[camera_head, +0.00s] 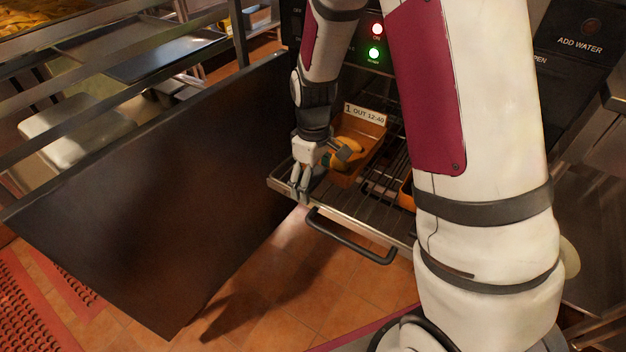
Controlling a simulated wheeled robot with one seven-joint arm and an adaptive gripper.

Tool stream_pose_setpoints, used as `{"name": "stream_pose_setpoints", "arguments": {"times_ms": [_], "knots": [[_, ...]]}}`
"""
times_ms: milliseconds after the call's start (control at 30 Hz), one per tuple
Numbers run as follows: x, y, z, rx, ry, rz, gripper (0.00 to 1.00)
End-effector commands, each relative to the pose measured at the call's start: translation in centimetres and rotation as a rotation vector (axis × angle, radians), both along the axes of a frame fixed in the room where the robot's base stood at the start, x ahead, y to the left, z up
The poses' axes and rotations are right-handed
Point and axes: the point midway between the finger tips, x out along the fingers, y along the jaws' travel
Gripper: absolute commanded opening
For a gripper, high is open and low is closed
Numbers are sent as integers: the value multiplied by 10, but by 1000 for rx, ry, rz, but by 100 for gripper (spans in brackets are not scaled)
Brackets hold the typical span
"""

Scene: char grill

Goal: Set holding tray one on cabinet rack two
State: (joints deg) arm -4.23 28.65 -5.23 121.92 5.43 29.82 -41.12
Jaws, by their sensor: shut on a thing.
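Holding tray one (355,175) is an orange tray with a white label reading "1 OUT 12:40" at its back edge. It is at the left side of a pulled-out wire cabinet rack (375,190). My gripper (308,188) is at the tray's front left, above the rack's front left corner, and is shut on the tray; the exact grip point is hard to see. I cannot tell whether the tray rests on the wires or is slightly above them. No rack number is readable. My arm hides the rack's right part.
A second orange tray (406,194) shows partly beside my arm on the rack. A black handle (350,238) sticks out from the rack's front. The dark cabinet door (160,200) stands open at left. Red and green lights (375,53) glow above. Tiled floor (270,290) is clear.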

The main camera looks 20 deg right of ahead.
Motion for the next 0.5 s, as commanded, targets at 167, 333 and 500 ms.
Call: {"name": "stream_pose_setpoints", "arguments": {"times_ms": [167,333,500], "knots": [[0,0,-2,0,0,0,80],[0,0,-1,0,0,0,98],[0,0,-1,0,0,0,98]]}}
